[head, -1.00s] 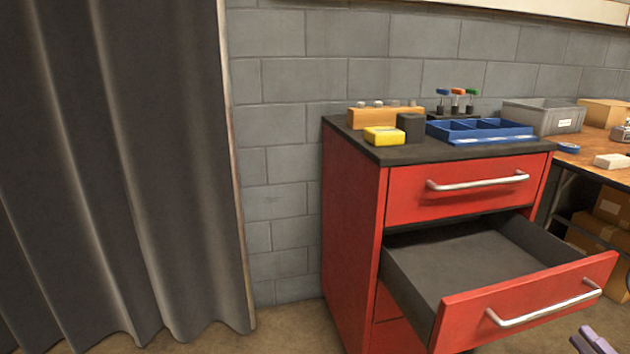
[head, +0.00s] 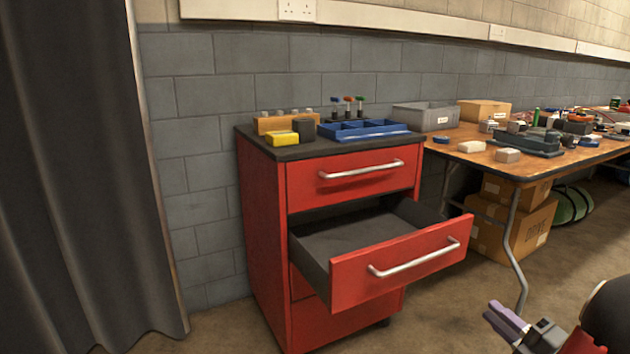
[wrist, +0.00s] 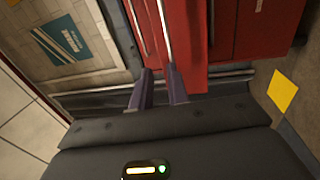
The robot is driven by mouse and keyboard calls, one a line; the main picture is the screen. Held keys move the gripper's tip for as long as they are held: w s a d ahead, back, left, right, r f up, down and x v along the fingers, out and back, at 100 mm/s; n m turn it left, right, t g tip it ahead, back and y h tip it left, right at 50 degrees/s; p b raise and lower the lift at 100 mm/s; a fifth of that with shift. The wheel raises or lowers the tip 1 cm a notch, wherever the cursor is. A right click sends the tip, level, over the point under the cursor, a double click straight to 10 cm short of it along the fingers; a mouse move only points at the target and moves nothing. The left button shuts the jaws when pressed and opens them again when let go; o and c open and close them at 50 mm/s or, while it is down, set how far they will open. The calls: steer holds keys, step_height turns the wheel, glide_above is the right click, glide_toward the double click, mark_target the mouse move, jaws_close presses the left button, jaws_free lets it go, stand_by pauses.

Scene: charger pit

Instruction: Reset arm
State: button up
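My gripper (head: 505,322) shows at the lower right of the head view, with purple fingers, in front of and to the right of the red drawer cabinet (head: 262,240). In the wrist view my gripper (wrist: 160,72) has its two fingers a little apart, with nothing held between them. Red fronts with long silver handles (wrist: 165,30) show beyond the fingertips. The cabinet's second drawer (head: 350,285) is pulled out, and the visible part of its inside is empty. The top drawer (head: 340,180) is closed.
The cabinet top holds a blue divided tray (head: 365,136), a yellow block (head: 282,138) and a dark cup. A cluttered wooden workbench (head: 480,160) stands to the right, with cardboard boxes (head: 525,235) below. A grey curtain (head: 70,180) hangs at left. Floor before the cabinet looks clear.

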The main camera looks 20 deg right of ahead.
steer(key=w+a+r+m+g+h+p, duration=0.2)
steer(key=w+r+m+g+h, duration=0.3)
steer(key=w, duration=0.7)
steer(key=w+a+r+m+g+h+p, duration=0.1)
steer(key=w+a+r+m+h+p, duration=0.15)
steer(key=w+a+r+m, duration=0.35)
steer(key=s+a+m+g+y+p, duration=0.1)
steer(key=s+a+m+g+y, duration=0.1)
steer(key=s+a, duration=0.4)
steer(key=s+a+m+g+y+p, duration=0.1)
steer(key=s+a, duration=0.5)
steer(key=a, duration=0.7)
steer(key=s+a+m+g+y+p, duration=0.2)
steer(key=s+a+m+g+y, duration=0.1)
steer(key=a, duration=0.6)
steer(key=s+m+g, duration=0.1)
steer(key=s+g, duration=0.1)
steer(key=s, duration=0.1)
steer(key=shift+a+f, duration=0.3)
steer(key=shift+a, duration=0.1)
steer(key=shift+s+d+y, duration=0.1)
steer(key=shift+y, duration=0.15)
